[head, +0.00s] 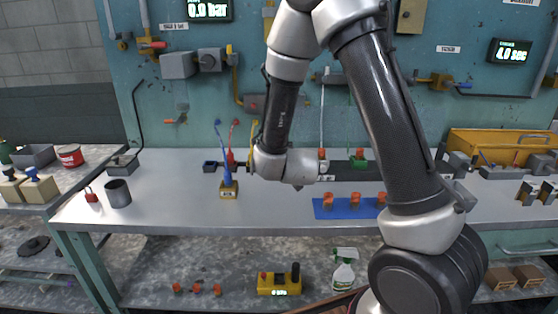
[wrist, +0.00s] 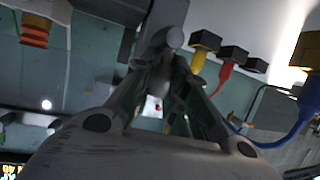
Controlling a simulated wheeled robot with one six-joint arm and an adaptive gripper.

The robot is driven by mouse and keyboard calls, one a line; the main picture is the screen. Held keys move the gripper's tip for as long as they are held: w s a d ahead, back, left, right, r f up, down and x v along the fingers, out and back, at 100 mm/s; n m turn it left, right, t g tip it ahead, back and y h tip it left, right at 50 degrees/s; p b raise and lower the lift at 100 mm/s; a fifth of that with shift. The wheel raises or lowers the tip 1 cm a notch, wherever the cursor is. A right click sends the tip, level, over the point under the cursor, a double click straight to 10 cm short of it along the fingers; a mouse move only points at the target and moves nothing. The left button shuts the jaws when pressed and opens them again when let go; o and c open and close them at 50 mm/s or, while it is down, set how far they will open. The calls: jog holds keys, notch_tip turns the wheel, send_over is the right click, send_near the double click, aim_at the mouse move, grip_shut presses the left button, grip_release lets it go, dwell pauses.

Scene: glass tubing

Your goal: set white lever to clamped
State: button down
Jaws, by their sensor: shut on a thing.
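In the wrist view my gripper (wrist: 164,62) has its fingers closed together around a pale grey-white shaft with a rounded end (wrist: 174,38). I take this to be the white lever; its base is dark and partly hidden by the fingers. There, my wrist hides the gripper and the white lever. Whether the lever is clamped cannot be seen.
Orange clips (head: 328,200) sit on a blue mat (head: 341,213) at the bench front. A yellow bin (head: 495,143) is at the right. The bench (head: 160,205) is clear between cup and levers.

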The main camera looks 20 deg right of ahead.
jog(key=shift+s+d+f, duration=0.1)
jog(key=shift+s, duration=0.05)
dwell(0.4)
jog(key=c, duration=1.4)
grip_release()
notch_tip(320, 180, up, 9)
jog(key=shift+r, duration=0.55)
